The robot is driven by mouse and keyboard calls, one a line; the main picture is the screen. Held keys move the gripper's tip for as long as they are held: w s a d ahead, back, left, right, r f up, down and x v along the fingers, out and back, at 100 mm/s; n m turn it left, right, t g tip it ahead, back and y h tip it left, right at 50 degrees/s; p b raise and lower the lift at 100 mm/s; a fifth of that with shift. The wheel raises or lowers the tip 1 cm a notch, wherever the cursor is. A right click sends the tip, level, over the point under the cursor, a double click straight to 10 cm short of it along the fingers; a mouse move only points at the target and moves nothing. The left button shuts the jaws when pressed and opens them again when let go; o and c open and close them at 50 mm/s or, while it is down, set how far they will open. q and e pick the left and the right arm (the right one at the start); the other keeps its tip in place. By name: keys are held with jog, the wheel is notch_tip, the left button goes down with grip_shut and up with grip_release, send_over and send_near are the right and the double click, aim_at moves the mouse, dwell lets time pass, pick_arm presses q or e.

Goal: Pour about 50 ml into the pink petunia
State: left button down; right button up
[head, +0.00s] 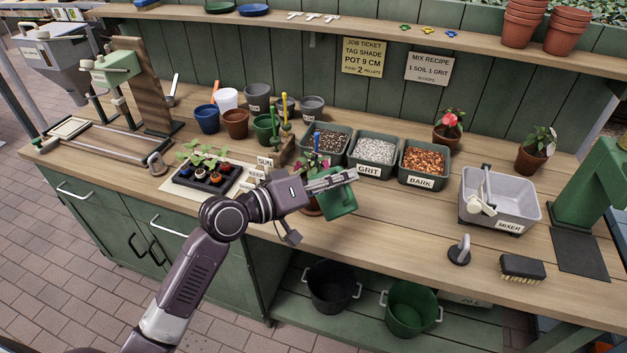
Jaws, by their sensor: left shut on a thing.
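My left gripper (345,178) is shut on a green jug (342,203) above the front of the bench. The jug looks tilted; whether liquid is in it or leaving it cannot be seen. A potted plant with magenta-pink flowers (314,165) stands right behind the gripper and jug, its pot mostly hidden. Another potted plant with a reddish-pink flower (449,121) stands at the back, right of centre. A third, with a pale flower (544,137), stands further right. I cannot tell for sure which is the petunia. My right gripper is out of view.
Bins of dark mix (327,138), grit (374,152) and bark (425,162) stand behind the jug. A grey mixer tub (518,208), a brush (522,267) and a seedling tray (209,180) are on the bench (400,225). Room is free right of the jug.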

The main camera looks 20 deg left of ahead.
aim_at(347, 199)
pick_arm(q)
jog(key=shift+r, duration=0.15)
jog(key=f+b, duration=0.1)
jog(key=s+d+f+m+b, duration=0.1)
jog(key=f+m+b, duration=0.1)
jog(key=f+b, duration=0.1)
jog(key=shift+s+d, duration=0.15)
jog(key=shift+s, duration=0.05)
jog(key=s+d+f+m+t+b, duration=0.1)
jog(key=s+d+f+m+b, duration=0.2)
jog(key=f+m, duration=0.1)
jog(key=shift+s+d, duration=0.25)
jog(key=shift+s, duration=0.05)
jog(key=shift+f, duration=0.15)
dwell(1.5)
jog(key=f+m+b, duration=0.1)
jog(key=s+d+f+m+b, duration=0.1)
jog(key=s+d+f+m+t+b, duration=0.1)
jog(key=f+m+b, duration=0.1)
jog(key=shift+d, duration=0.1)
dwell(0.3)
